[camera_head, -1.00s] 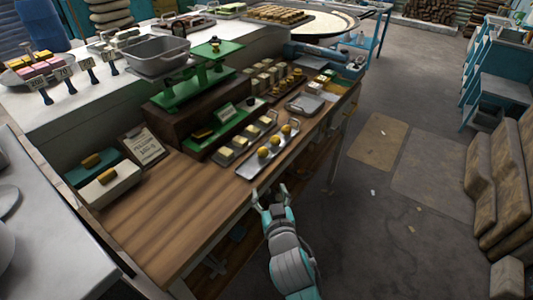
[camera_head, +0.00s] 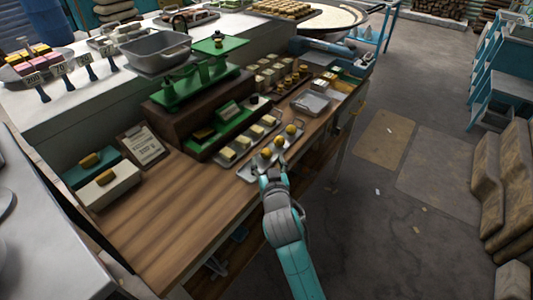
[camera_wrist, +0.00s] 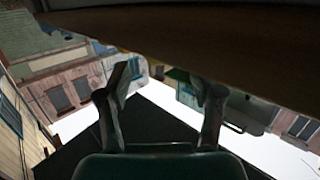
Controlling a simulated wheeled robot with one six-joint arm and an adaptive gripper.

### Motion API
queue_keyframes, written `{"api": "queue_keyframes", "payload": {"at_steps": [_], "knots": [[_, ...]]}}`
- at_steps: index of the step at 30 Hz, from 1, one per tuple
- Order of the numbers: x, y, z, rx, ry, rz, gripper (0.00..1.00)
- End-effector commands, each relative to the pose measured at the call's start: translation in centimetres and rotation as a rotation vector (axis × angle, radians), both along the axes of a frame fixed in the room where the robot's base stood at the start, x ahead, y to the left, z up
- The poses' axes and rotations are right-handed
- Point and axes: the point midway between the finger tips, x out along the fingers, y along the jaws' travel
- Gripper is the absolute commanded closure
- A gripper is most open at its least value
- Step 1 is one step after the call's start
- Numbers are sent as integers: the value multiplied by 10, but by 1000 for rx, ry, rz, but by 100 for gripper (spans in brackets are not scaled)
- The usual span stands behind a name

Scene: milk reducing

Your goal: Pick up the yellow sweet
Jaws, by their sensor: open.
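Three round yellow sweets lie in a row on a small metal tray (camera_head: 246,172) near the front edge of the wooden counter. The nearest yellow sweet (camera_head: 266,153) is closest to my gripper, with the middle yellow sweet (camera_head: 279,141) and the far yellow sweet (camera_head: 291,130) behind it. My gripper (camera_head: 270,166) is open and empty at the tray's near right side, just short of the nearest sweet. In the wrist view my gripper (camera_wrist: 165,88) shows two spread fingers with nothing between them, and no sweet is visible there.
The wooden counter (camera_head: 180,210) is bare at the near left. A second tray of pale sweets (camera_head: 228,153) lies just left of the yellow ones. A green scale (camera_head: 195,85) stands behind on a dark block. A clear-lidded box (camera_head: 311,102) sits beyond the trays.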

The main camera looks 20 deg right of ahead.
Motion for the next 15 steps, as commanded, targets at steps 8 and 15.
{"api": "queue_keyframes", "payload": {"at_steps": [8,15], "knots": [[30,-8,-1,0,-1,-1,34],[51,-11,-5,0,-1,0,34]]}}
